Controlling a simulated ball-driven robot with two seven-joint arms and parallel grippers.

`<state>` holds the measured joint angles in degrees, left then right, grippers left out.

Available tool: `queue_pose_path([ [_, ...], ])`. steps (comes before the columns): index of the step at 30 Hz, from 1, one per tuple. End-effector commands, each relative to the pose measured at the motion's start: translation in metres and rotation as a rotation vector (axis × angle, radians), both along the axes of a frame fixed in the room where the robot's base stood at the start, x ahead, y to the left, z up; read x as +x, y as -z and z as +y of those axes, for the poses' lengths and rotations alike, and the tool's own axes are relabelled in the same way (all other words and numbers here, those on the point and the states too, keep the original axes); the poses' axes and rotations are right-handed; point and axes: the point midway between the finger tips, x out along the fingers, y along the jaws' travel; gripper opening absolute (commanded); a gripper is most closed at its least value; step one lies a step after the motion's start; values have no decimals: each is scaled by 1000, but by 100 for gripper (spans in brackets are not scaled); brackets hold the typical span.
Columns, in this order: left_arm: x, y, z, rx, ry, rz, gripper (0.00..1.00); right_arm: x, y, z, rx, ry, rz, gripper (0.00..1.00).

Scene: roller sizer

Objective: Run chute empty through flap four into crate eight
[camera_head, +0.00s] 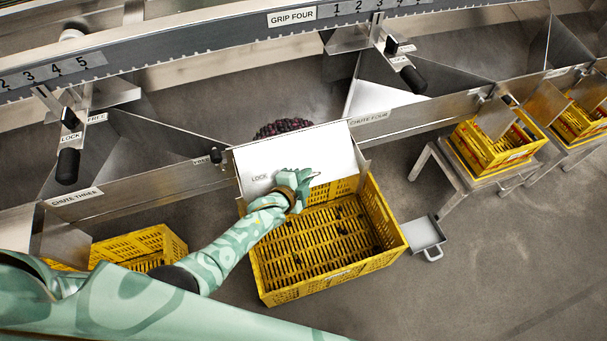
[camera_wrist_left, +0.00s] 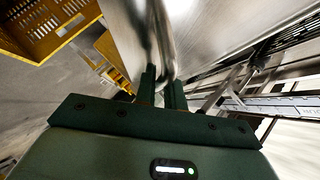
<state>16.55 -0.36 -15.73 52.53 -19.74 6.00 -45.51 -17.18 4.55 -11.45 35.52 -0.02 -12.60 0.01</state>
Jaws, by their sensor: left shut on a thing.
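The pale flap (camera_head: 272,160) at the mouth of chute four (camera_head: 385,122) carries the word LOCK. Dark red round produce (camera_head: 283,127) lies heaped just behind the flap's upper edge. My left gripper (camera_head: 304,180) is at the flap's lower right part. In the left wrist view its fingers (camera_wrist_left: 163,92) are closed around a metal handle (camera_wrist_left: 160,45) on the flap. A yellow slatted crate (camera_head: 393,248) stands directly below the flap. My right gripper is out of view.
A grey scoop-like tray (camera_head: 424,232) lies right of the crate. Another yellow crate (camera_head: 170,240) is at left under chute three (camera_head: 80,196). More crates (camera_head: 500,150) stand on metal stands at right. A black-handled lever (camera_head: 412,79) stands above chute four.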

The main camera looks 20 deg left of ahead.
Motion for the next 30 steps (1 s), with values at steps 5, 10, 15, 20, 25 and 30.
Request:
queue_pose_path([
  [5,-2,-8,-2,2,2,-2,0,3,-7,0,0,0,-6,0],
  [10,-2,-10,-2,2,2,-3,0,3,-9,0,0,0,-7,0],
  [15,-2,-11,-2,2,3,-5,0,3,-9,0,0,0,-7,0],
  [20,-2,-11,-2,2,2,-6,0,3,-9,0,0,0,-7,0],
  [25,-1,-11,-2,1,2,-5,33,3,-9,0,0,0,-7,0],
  [30,-2,-11,-2,1,1,-5,33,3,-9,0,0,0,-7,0],
])
